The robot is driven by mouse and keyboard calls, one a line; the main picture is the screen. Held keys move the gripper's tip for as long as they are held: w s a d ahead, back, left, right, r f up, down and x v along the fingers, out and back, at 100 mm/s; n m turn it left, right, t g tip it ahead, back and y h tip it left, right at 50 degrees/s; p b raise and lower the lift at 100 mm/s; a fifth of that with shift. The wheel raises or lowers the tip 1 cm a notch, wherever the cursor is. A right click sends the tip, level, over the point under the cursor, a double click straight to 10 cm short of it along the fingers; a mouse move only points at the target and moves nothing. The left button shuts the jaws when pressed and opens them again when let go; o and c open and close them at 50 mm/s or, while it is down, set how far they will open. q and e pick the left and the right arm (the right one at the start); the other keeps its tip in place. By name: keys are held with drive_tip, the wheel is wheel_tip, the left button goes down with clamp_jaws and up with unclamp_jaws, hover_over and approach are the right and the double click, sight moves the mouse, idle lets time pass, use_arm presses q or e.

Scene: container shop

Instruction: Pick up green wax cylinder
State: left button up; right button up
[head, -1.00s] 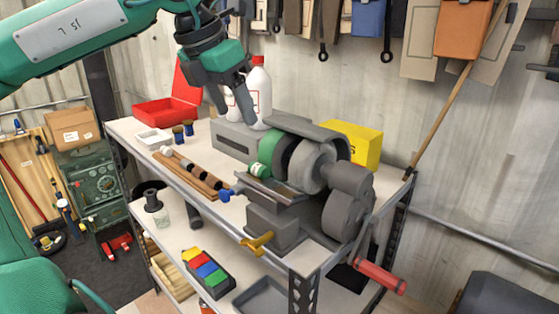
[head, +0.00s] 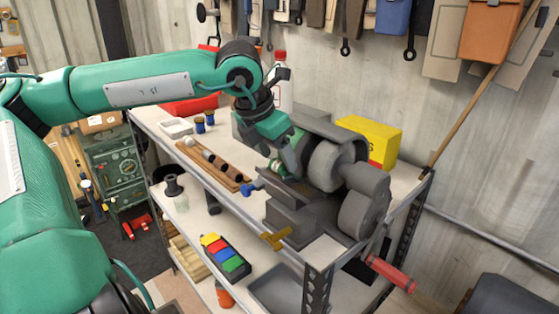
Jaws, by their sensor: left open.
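The green wax cylinder (head: 277,167) is on the grey machine (head: 330,165) on the top shelf of the bench. Only a small part with a pale band shows, and my gripper hides much of the rest. My left gripper (head: 286,160) is open, pointing down, with its fingers right at the cylinder. Whether the fingers touch it I cannot tell. My right gripper is not in view.
A yellow box (head: 380,140) stands behind the machine. A wooden rack with dark rolls (head: 213,165) lies to its left, near small blue jars (head: 204,122) and a white tray (head: 175,127). A red crank handle (head: 390,274) juts out at the front right.

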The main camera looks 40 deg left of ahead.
use_arm(q)
drive_tip(key=shift+w+f, duration=0.15)
drive_tip(key=shift+f, duration=0.5)
drive_tip(key=c, duration=1.1)
drive_tip(key=shift+o, duration=0.2)
drive_tip(key=shift+r, duration=0.1)
